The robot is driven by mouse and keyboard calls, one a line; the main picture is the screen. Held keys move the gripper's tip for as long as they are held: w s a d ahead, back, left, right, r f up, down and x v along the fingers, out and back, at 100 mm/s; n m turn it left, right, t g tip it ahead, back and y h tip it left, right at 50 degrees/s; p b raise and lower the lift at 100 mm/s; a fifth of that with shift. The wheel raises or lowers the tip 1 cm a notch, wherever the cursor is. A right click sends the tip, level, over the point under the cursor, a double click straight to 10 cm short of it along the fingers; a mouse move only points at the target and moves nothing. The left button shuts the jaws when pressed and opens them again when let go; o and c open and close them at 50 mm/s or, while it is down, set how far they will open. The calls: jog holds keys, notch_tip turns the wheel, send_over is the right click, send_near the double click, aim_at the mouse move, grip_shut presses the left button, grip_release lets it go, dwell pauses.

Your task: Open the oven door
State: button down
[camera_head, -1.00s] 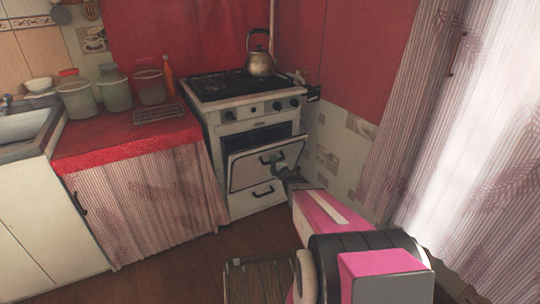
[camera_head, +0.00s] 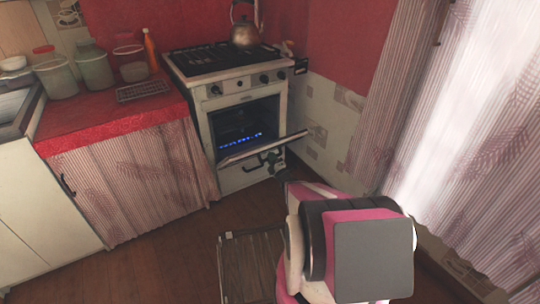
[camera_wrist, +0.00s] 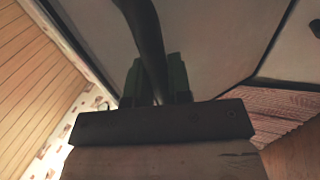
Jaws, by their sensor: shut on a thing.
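The white oven (camera_head: 213,101) stands against the red wall, with a black hob on top. Its door (camera_head: 262,149) is tilted down and outward, partly open, and a row of blue flames shows inside the cavity. My gripper (camera_head: 272,160) is at the front of the door, its jaws mostly hidden by my arm in the head view. In the wrist view my gripper's green fingers (camera_wrist: 157,85) are closed around the dark bar of the door handle (camera_wrist: 142,25). The pale door panel (camera_wrist: 215,40) fills the area behind them.
To the left is a red counter (camera_head: 110,125) with jars, a bottle and a rack, and a striped curtain (camera_head: 120,180) below. A striped window curtain (camera_head: 395,90) hangs at the right.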

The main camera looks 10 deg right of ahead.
jog(key=shift+f, duration=0.2)
jog(key=c, duration=1.1)
grip_release()
jog(key=shift+o, duration=0.2)
